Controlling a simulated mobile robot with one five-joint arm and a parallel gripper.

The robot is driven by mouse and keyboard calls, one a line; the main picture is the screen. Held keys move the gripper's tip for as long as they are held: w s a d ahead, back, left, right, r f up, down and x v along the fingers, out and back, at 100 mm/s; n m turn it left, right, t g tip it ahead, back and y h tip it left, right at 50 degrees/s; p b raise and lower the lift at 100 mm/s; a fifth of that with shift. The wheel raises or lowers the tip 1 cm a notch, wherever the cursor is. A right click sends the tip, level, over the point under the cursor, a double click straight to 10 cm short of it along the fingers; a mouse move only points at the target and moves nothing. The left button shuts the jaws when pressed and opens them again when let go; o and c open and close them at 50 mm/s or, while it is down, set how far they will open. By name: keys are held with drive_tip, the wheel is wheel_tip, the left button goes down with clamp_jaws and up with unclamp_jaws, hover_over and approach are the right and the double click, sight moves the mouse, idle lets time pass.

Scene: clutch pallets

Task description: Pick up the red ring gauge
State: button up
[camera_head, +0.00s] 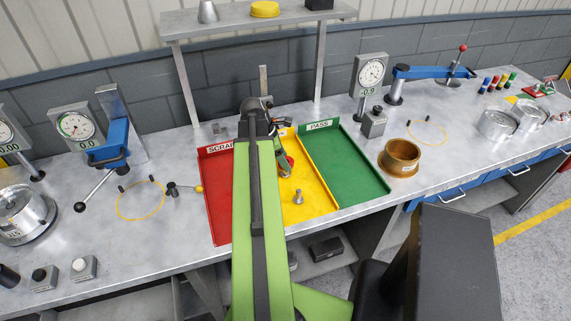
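My arm reaches forward over the trays, and my gripper (284,124) is at its far end, above the back of the yellow tray (318,204). The fingers are small and dark, and I cannot tell whether they are open or shut. Just below, beside my arm, a small object with red and grey-green parts (288,162) shows in the yellow tray area. It is partly hidden by my arm, and I cannot tell whether it is the red ring gauge. No other clear red ring shows on the bench.
A red SCRAP tray (219,209) lies left and a green PASS tray (347,165) right. A metal bolt-like part (298,197) stands in the yellow tray. A bronze ring (400,158) sits right of the trays. A shelf (225,24) stands behind. Dial gauges flank both sides.

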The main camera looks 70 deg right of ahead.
clamp_jaws()
drive_tip(key=shift+r, duration=0.1)
